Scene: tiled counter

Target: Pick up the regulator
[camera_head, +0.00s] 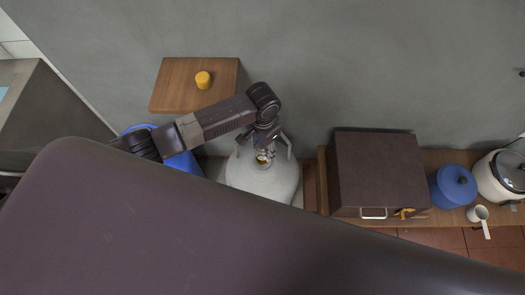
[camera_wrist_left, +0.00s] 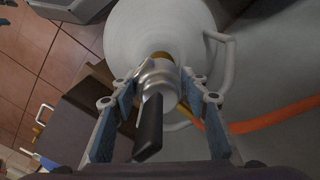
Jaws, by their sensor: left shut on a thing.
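The regulator (camera_wrist_left: 157,80) is silver with a black lever and shows between my left fingers in the left wrist view. My left gripper (camera_wrist_left: 160,76) is shut on it, with one finger pad on each side. A white gas cylinder (camera_wrist_left: 125,35) with handles lies behind it, and its brass valve (camera_wrist_left: 161,56) shows just past the regulator. I cannot tell whether the regulator touches the valve. In the head view my left gripper (camera_head: 264,148) is over the top of the cylinder (camera_head: 262,182), and the regulator is mostly hidden there. My right gripper is not in view.
A wooden shelf (camera_head: 180,90) with a yellow cylinder (camera_head: 203,80) is on the wall. A blue container (camera_head: 185,162) is left of the gas cylinder. A dark box (camera_head: 378,170), blue pot (camera_head: 453,186) and rice cooker (camera_head: 503,176) stand right. An orange hose (camera_wrist_left: 275,116) runs beside the cylinder.

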